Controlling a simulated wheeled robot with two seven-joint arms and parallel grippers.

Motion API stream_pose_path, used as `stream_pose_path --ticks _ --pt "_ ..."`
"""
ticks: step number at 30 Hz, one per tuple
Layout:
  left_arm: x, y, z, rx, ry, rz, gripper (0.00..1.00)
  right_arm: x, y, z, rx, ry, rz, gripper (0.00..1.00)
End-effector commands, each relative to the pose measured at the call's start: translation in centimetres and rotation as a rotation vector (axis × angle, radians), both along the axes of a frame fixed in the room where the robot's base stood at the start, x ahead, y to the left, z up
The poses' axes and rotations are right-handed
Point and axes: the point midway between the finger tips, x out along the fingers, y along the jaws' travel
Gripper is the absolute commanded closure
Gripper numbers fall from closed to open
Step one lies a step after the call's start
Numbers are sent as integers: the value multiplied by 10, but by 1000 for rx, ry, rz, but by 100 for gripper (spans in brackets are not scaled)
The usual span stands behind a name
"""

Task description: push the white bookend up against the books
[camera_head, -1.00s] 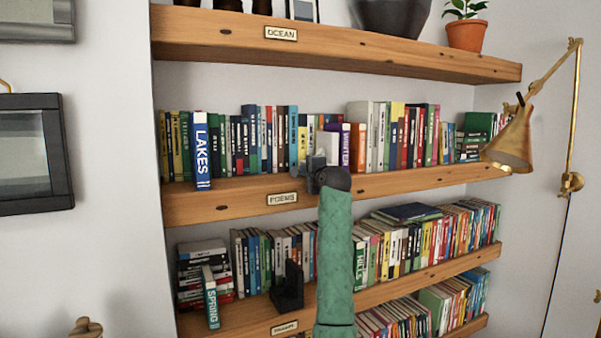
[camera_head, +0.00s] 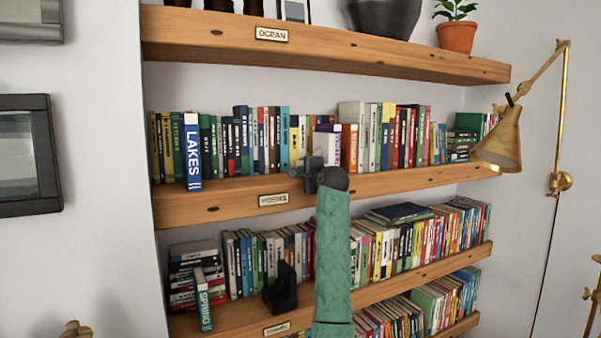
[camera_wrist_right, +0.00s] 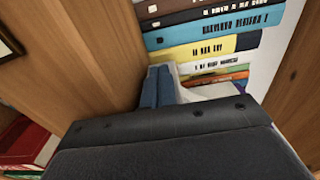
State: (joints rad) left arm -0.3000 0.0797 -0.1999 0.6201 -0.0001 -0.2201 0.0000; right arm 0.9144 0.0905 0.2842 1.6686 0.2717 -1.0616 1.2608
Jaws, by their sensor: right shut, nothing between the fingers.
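The white bookend (camera_head: 323,144) stands on the POEMS shelf, partly hidden behind my right gripper. Purple-and-white and orange books (camera_head: 349,147) are just to its right, and yellow and blue books to its left. I cannot tell whether it touches the books. My right gripper (camera_head: 306,168) is shut and empty, just above the shelf's front edge, in front of the bookend. In the right wrist view the blue-grey fingertips (camera_wrist_right: 158,86) are close together beside a white piece (camera_wrist_right: 203,90) that looks like the bookend. Contact is unclear. My left gripper is out of view.
The POEMS shelf board (camera_head: 400,184) carries a long row of books, with the LAKES book (camera_head: 193,150) at the left. The OCEAN shelf (camera_head: 400,60) is above. A black bookend (camera_head: 281,288) stands below. A brass wall lamp (camera_head: 500,140) juts out at right.

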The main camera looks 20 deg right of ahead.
Motion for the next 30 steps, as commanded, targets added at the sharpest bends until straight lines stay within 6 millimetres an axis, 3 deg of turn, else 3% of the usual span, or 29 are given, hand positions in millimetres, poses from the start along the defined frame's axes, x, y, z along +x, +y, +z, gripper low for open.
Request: stream_pose_path --ticks 30 --pt "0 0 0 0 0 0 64 1 -26 -2 1 1 -2 100"
